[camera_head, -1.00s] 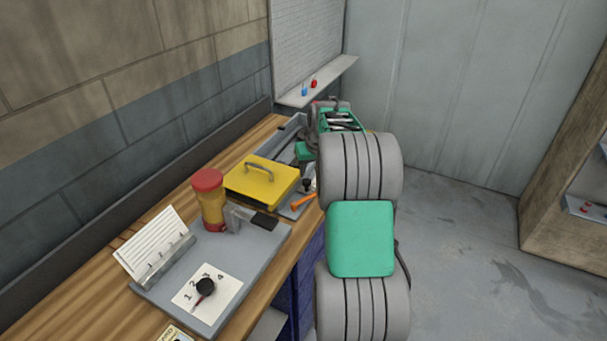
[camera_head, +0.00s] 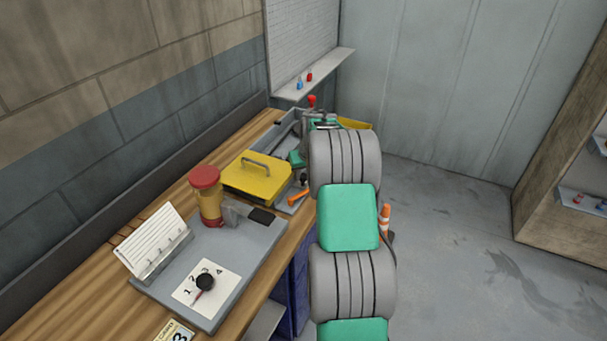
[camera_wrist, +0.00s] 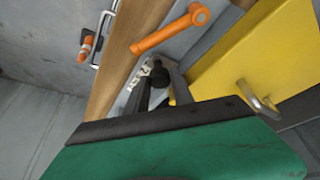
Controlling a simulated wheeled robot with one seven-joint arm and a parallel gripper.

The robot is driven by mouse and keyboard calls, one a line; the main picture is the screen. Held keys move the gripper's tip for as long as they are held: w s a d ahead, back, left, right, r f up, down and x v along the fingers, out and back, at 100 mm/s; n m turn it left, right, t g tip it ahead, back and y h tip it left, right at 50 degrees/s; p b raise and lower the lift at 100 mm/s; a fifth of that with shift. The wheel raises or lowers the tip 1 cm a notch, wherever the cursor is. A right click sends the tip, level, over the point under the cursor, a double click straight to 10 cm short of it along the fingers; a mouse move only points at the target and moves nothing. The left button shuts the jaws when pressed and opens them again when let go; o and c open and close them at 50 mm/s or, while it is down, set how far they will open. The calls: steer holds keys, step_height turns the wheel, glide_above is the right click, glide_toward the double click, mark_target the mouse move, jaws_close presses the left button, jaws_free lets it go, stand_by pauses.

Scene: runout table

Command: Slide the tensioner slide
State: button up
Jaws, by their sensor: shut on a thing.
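The tensioner slide appears to be the black knob (camera_wrist: 160,77) beside a small pale plate with dark marks in the wrist view. My gripper (camera_wrist: 157,84) has its dark fingers on either side of this knob and is shut on it. The fingers partly cover the knob and its track, so its exact position along the track cannot be told. In the head view my arm hides much of the area around the gripper.
An orange lever (camera_wrist: 170,32) and a yellow cover with a handle (camera_wrist: 240,60) lie close to the gripper. The cover (camera_head: 257,178) also shows in the head view, near a red-capped jar (camera_head: 206,197). An orange cone (camera_head: 385,219) stands on the floor.

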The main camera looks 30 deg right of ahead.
jaws_close()
stand_by(0.7)
steer(key=shift+w+d+b, duration=0.3)
steer(key=shift+w+d, duration=0.05)
steer(key=shift+d, duration=0.25)
steer(key=shift+w+d+b, duration=0.3)
steer(key=shift+w+d, duration=0.05)
steer(key=shift+d, duration=0.25)
steer(key=o, duration=0.7)
jaws_free()
steer(key=shift+c, duration=0.2)
